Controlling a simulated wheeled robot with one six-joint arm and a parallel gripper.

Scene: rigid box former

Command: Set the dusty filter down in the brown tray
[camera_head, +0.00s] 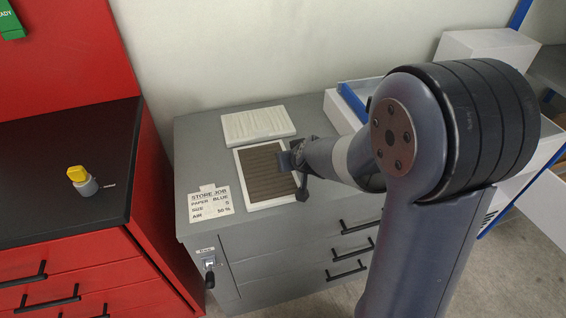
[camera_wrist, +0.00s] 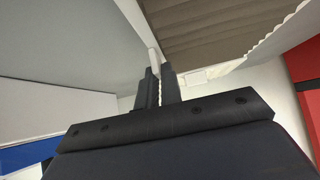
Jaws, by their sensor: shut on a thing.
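The dusty filter (camera_head: 268,175) has brown pleats in a white frame and is over the grey cabinet top in the head view. In the wrist view its brown pleats (camera_wrist: 215,25) fill the top. My gripper (camera_head: 296,162) is at the right edge of the filter. In the wrist view my gripper (camera_wrist: 159,78) is shut on the white frame edge. I cannot tell whether the filter rests on the cabinet or is slightly raised. I cannot make out a brown tray in either view.
A white pleated filter (camera_head: 258,124) lies behind the dusty one on the grey cabinet (camera_head: 205,140). A lettered card (camera_head: 210,203) lies to the left. A red cabinet (camera_head: 150,190) with a yellow-capped object (camera_head: 80,180) stands left. White boxes (camera_head: 487,46) stand right, behind my arm.

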